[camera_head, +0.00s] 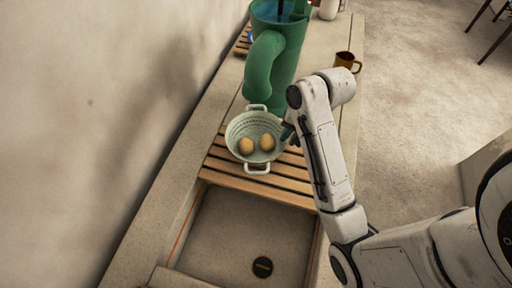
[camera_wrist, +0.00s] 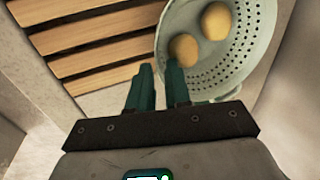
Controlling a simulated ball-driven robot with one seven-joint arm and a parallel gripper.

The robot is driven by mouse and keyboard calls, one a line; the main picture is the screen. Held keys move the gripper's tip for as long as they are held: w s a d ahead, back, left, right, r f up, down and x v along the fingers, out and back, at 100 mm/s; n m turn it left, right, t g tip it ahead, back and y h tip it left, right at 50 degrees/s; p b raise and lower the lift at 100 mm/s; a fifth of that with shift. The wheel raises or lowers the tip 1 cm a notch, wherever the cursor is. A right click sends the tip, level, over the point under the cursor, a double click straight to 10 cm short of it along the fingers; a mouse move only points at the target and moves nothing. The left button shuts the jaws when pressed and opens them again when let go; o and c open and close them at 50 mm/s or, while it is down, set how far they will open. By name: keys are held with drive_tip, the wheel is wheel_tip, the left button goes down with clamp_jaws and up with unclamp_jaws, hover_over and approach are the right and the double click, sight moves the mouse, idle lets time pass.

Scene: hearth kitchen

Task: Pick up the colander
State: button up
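The pale green colander (camera_head: 238,128) sits on the slatted wooden rack, with a loop handle at its far side and another at its near side. Two round yellow-brown items lie inside it. In the wrist view the colander (camera_wrist: 247,52) fills the upper right. My gripper (camera_wrist: 158,68) has two dark green fingers with a gap between them, pointing at the colander's rim. In the head view my gripper (camera_head: 287,132) is at the colander's right edge, mostly hidden by my arm. I cannot tell whether the rim lies between the fingers.
The wooden rack (camera_head: 228,178) lies beside a sink basin (camera_head: 215,235) with a dark drain. A large green pitcher-like vessel (camera_head: 265,62) stands just behind the colander. A brown mug (camera_head: 346,61) stands at the back right. A wall (camera_head: 80,110) borders the counter's left.

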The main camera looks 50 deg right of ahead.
sight(284, 144)
drive_tip(key=shift+x, duration=2.7)
drive_tip(key=shift+s+d, duration=0.1)
drive_tip(key=shift+d, duration=0.05)
clamp_jaws()
drive_tip(key=shift+r, duration=0.1)
